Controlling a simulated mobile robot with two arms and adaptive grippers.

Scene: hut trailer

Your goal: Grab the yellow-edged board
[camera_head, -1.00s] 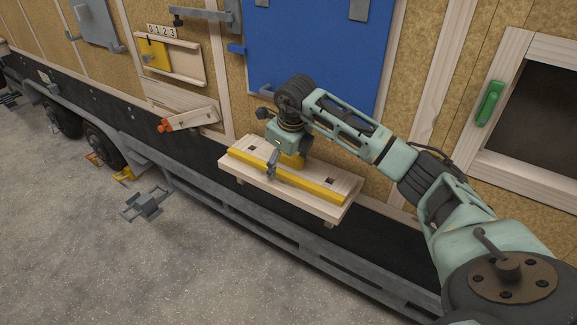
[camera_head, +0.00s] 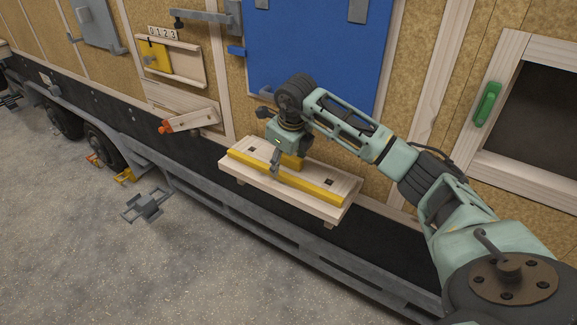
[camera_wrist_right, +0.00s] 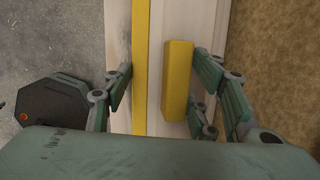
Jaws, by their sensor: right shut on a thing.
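The yellow-edged board (camera_head: 334,208) is a pale wooden plank on the dark ledge along the hut wall. A long yellow strip (camera_head: 315,190) runs along it, and a shorter yellow block (camera_head: 291,161) stands behind the strip. In the right wrist view the board (camera_wrist_right: 165,20) runs upward through the picture, with the yellow block (camera_wrist_right: 178,75) at the right finger. My right gripper (camera_head: 278,159) is shut on the board from above, with its fingers on either side of the yellow strip and block. My left gripper is not in view.
The blue panel (camera_head: 315,50) is on the wall behind the arm. A wooden piece with an orange tip (camera_head: 190,120) and a frame with a yellow plate (camera_head: 157,57) are to the left. A window with a green handle (camera_head: 487,103) is at right. The grey floor in front is open.

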